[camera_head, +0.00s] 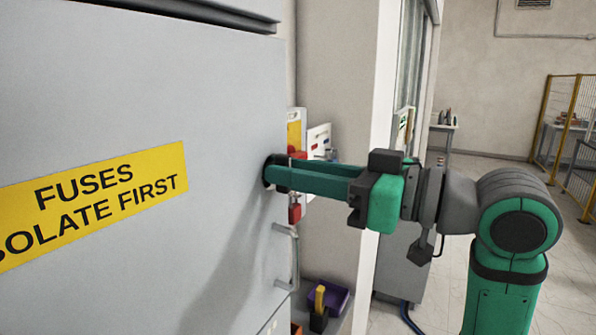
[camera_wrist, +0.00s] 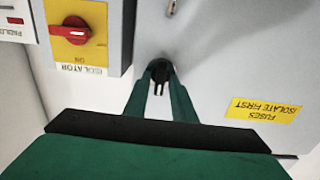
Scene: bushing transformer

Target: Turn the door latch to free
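The door latch (camera_head: 268,170) is a small black round fitting near the right edge of the grey cabinet door (camera_head: 150,100). In the wrist view the latch (camera_wrist: 160,67) sits between my fingertips. My gripper (camera_head: 283,172) reaches in from the right with long green fingers, their dark tips at the latch. In the wrist view my gripper (camera_wrist: 160,80) has a finger on each side of the latch, closed in on it. The fingers hide most of the latch, so its turn angle is hard to tell. The door looks closed.
A red rotary isolator switch on a yellow plate (camera_wrist: 62,18) is beside the door. A metal handle (camera_head: 288,255) is below the latch. A yellow fuse warning label (camera_head: 90,200) is on the door. A purple bin (camera_head: 330,296) stands low down. Open floor lies right.

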